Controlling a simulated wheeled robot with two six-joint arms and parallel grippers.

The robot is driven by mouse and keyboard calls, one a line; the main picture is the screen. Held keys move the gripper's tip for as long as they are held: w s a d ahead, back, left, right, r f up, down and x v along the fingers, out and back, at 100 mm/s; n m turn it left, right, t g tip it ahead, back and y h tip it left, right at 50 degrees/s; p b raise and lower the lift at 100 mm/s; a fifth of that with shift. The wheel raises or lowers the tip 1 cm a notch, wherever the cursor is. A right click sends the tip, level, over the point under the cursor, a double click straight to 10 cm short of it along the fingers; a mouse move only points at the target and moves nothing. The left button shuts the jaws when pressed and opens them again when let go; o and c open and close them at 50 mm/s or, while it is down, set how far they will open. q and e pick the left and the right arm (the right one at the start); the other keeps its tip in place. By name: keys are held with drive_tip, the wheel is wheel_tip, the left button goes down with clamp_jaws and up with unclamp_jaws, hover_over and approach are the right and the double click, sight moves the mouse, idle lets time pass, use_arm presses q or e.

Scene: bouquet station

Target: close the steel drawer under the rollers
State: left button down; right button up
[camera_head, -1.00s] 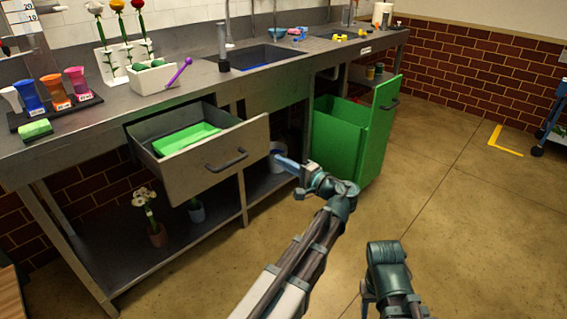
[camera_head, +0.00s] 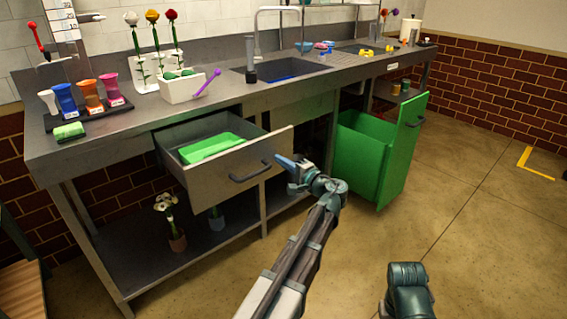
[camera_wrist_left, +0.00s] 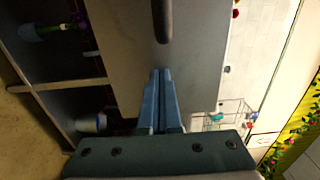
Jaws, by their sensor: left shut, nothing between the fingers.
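The steel drawer (camera_head: 228,178) is pulled out from under the steel counter, with a dark bar handle (camera_head: 251,173) on its front. A bright green tray (camera_head: 213,146) lies inside it. My left gripper (camera_head: 281,160) is shut and empty, just right of the handle in the head view and near the drawer front. In the left wrist view the blue fingers (camera_wrist_left: 161,75) point at the grey drawer front (camera_wrist_left: 120,45), with the handle (camera_wrist_left: 162,20) just beyond their tips. I cannot tell whether they touch. My right arm shows at the lower right; its fingers do not show.
A green pull-out bin (camera_head: 365,155) stands open to the right of the drawer. Potted flowers (camera_head: 170,225) stand on the lower shelf. The counter (camera_head: 300,86) holds colored vases, a flower rack and a sink.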

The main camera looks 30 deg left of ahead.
use_arm(q)
drive_tip(key=x, duration=2.7)
drive_tip(key=shift+w+a, duration=0.25)
drive_tip(key=shift+a, duration=0.1)
drive_tip(key=shift+w+a+r, duration=0.1)
drive_tip(key=shift+w+a, duration=0.05)
drive_tip(key=shift+a, duration=0.1)
use_arm(e)
drive_tip(key=shift+d, duration=0.1)
use_arm(q)
drive_tip(key=shift+a, duration=0.1)
drive_tip(key=shift+s+d, duration=0.25)
drive_tip(key=shift+d, duration=0.2)
drive_tip(key=v, duration=1.3)
drive_tip(key=shift+s+d, duration=0.15)
drive_tip(key=shift+d, duration=0.25)
use_arm(e)
drive_tip(key=shift+w+d, duration=0.15)
drive_tip(key=shift+d, duration=0.35)
